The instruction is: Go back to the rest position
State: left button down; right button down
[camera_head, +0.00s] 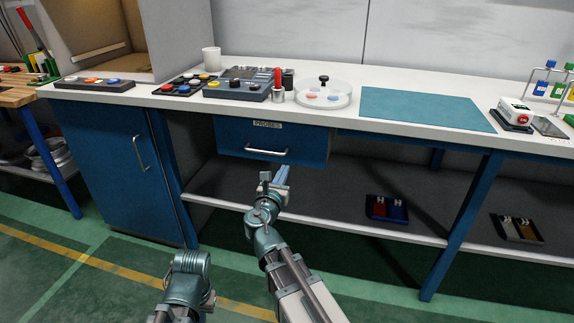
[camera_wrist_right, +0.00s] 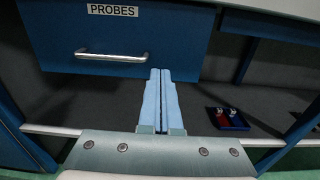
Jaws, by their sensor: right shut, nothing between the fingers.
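My right gripper (camera_head: 282,172) is in front of the bench, just below the blue drawer (camera_head: 232,136) labelled PROBES. In the right wrist view its two light blue fingers (camera_wrist_right: 160,74) lie together, shut, with nothing between them. The drawer's silver handle (camera_head: 267,152) is above the fingertips and apart from them, as far as I can tell. The drawer also shows in the right wrist view (camera_wrist_right: 190,40). My left arm (camera_head: 187,280) shows only in part at the bottom of the head view; its gripper is not visible.
The bench top (camera_head: 350,80) holds a teal mat (camera_head: 425,108), a round clear dish (camera_head: 323,94), a dark device (camera_head: 237,88) and a white cup (camera_head: 211,59). A lower shelf (camera_head: 330,212) holds small red and blue items (camera_head: 387,208). A blue cabinet (camera_head: 105,165) stands left. The floor in front is clear.

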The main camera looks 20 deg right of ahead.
jog(key=shift+s+a, duration=0.2)
jog(key=shift+s, duration=0.15)
jog(key=s+a+f+m+g+y, duration=0.1)
jog(key=s+a+f+m+g, duration=0.1)
jog(key=s+f+m+g, duration=0.4)
jog(key=s+a+f+m+g+y, duration=0.1)
jog(key=s+a+f+m+g, duration=0.15)
jog(key=f+m, duration=0.55)
jog(key=s+a+f+m+g+y, duration=0.3)
jog(key=s+a+f+m, duration=0.1)
jog(key=s+a+m, duration=0.3)
jog(key=s+a+f+m+g+y, duration=0.4)
jog(key=s+a, duration=0.2)
jog(key=s, duration=0.3)
notch_tip(320, 180, up, 34)
jog(key=p, duration=3.3)
jog(key=shift+a+f, duration=0.15)
jog(key=shift+f, duration=0.05)
